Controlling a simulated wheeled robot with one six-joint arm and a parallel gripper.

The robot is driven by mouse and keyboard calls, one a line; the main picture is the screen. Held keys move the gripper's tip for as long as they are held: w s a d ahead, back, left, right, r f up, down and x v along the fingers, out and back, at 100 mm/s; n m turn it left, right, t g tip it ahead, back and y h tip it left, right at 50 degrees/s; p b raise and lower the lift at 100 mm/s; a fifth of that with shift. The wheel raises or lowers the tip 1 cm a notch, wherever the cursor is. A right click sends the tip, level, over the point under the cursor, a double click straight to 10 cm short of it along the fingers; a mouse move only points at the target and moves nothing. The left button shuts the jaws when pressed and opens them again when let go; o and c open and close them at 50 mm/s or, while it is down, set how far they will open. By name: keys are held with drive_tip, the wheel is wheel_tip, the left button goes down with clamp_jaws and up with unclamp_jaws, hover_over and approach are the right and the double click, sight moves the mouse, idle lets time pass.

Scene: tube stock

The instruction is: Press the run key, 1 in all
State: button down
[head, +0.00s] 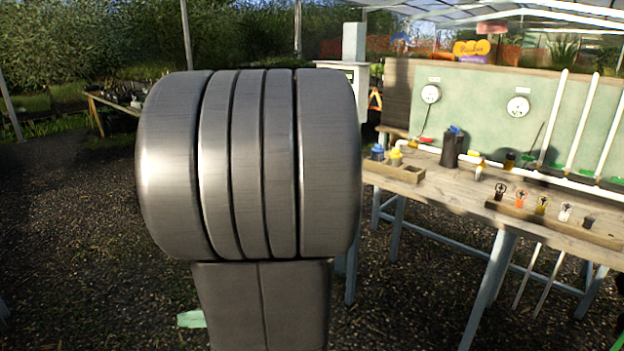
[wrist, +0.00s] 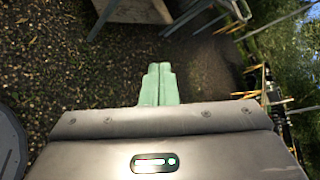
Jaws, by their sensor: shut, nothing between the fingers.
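I cannot make out a run key in either view. A pale grey cabinet (head: 357,82) with a small greenish panel stands behind the bench's left end, partly hidden by my arm; I cannot tell whether a key is on it. My gripper (wrist: 160,68) has pale green fingers, shut together and empty, over dark gravel in the wrist view. A pale green piece low in the head view (head: 191,319) looks like its fingers, mostly hidden behind my arm.
A wooden bench (head: 455,185) on the right holds bottles, small pots, a rack of coloured tags and white pipes. A green board (head: 470,100) with two round dials stands behind it. Another table (head: 115,105) is far left. The gravel at left is open.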

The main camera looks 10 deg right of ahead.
drive_tip(key=w+r+m+t, duration=0.5)
drive_tip(key=w+r+t, duration=0.1)
drive_tip(key=w, duration=0.3)
drive_tip(key=w+r+m+t+p, duration=0.1)
drive_tip(key=w+r+m+t, duration=0.5)
drive_tip(key=w, duration=0.3)
drive_tip(key=shift+w+d+r+y, duration=0.2)
drive_tip(key=shift+d+r+y, duration=0.05)
drive_tip(key=shift+r+y, duration=0.2)
